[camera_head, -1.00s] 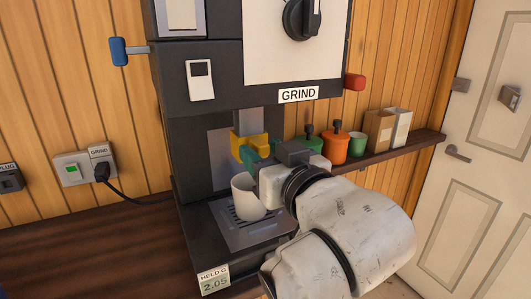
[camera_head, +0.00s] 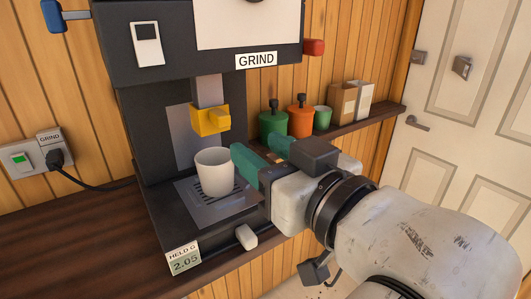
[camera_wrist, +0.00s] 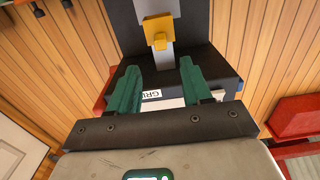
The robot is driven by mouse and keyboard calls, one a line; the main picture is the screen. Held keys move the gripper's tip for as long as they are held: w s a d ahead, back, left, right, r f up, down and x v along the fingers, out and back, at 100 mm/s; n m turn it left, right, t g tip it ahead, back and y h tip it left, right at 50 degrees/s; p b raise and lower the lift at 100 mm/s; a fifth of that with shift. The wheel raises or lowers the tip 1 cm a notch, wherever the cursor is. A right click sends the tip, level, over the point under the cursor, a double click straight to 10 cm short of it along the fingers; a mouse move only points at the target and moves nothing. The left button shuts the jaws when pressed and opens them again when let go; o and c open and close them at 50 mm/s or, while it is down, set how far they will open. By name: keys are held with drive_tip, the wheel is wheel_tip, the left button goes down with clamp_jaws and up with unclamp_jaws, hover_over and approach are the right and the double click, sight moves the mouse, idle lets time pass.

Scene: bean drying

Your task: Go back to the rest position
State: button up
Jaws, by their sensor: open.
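My gripper (camera_head: 262,152) is open and empty, with green fingers, just to the right of the white cup in the head view. In the wrist view my gripper (camera_wrist: 157,88) shows its two green fingers spread apart with nothing between them. The white cup (camera_head: 215,174) stands upright on the drip grate of the dark grinding machine (camera_head: 140,135), under its yellow spout (camera_head: 210,121). The spout also shows in the wrist view (camera_wrist: 158,32). No rest position is marked in these views.
A dark shelf (camera_head: 385,112) at the back holds a green canister (camera_head: 273,123), an orange canister (camera_head: 300,117), a green cup (camera_head: 322,118) and boxes (camera_head: 342,103). A wall socket (camera_head: 20,158) with a plug is at left. A white door (camera_head: 462,112) stands at right.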

drive_tip(key=s+d+f+m+g+h, duration=0.1)
drive_tip(key=d+f+m+g+h, duration=0.1)
drive_tip(key=d+f, duration=0.5)
drive_tip(key=s+d+f+m+g+h, duration=0.1)
drive_tip(key=d+f+g+h, duration=0.15)
drive_tip(key=f, duration=0.95)
drive_tip(key=s+d+f+m+g+h, duration=0.1)
drive_tip(key=d+f+m+h, duration=0.2)
drive_tip(key=f, duration=0.6)
drive_tip(key=s+d+f+g+h, duration=0.1)
drive_tip(key=s+d+f+g, duration=0.3)
drive_tip(key=s+d+f, duration=0.3)
drive_tip(key=s+d+f+m+g+h, duration=0.1)
drive_tip(key=s+d+f+g, duration=0.3)
drive_tip(key=s+f, duration=0.9)
drive_tip(key=s+d, duration=0.3)
drive_tip(key=shift+d+f+h, duration=0.35)
drive_tip(key=shift+f, duration=0.05)
drive_tip(key=shift+g, duration=0.25)
